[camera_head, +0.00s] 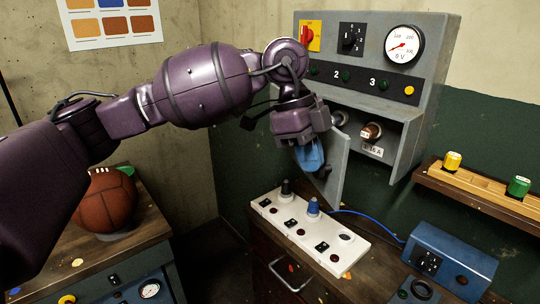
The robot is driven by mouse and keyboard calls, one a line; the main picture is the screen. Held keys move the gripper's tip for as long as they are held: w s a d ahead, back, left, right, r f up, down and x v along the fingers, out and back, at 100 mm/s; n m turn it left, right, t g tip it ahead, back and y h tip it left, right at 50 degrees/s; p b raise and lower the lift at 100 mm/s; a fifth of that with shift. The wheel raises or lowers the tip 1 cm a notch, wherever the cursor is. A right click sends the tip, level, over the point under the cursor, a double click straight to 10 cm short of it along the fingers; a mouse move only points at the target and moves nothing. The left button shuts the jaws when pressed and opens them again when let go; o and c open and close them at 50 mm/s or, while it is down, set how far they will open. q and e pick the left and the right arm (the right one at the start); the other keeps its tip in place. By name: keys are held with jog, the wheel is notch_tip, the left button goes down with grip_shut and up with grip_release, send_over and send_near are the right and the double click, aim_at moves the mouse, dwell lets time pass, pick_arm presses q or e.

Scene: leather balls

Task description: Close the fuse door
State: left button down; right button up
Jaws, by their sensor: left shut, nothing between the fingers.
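The fuse door (338,182) is a grey panel on the grey fuse box (432,62). It stands open, swung outward at the left of the fuse compartment. Inside the compartment a brown fuse (371,132) shows above a small white label (372,150). My left gripper (312,160) has blue fingertips and is shut and empty. It points down at the left, outer side of the door, overlapping its edge in the view. I cannot tell whether it touches the door. The gripper hides the upper left part of the door. My right gripper is not in view.
Below the door lies a white panel (346,254) with black and blue knobs. A blue box (455,255) stands at the right on the bench. A wooden shelf (436,180) holds yellow and green fuses. A brown leather ball (104,205) sits on the left cabinet.

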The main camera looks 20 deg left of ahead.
pick_arm(q)
jog(key=w+d+n+p, duration=0.1)
jog(key=w+d, duration=0.8)
jog(key=d, duration=0.2)
jog(key=shift+w+n+t+p, duration=0.3)
jog(key=shift+w, duration=0.1)
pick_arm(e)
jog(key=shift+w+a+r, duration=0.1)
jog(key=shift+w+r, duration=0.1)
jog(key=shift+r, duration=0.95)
pick_arm(q)
jog(key=shift+d, duration=0.1)
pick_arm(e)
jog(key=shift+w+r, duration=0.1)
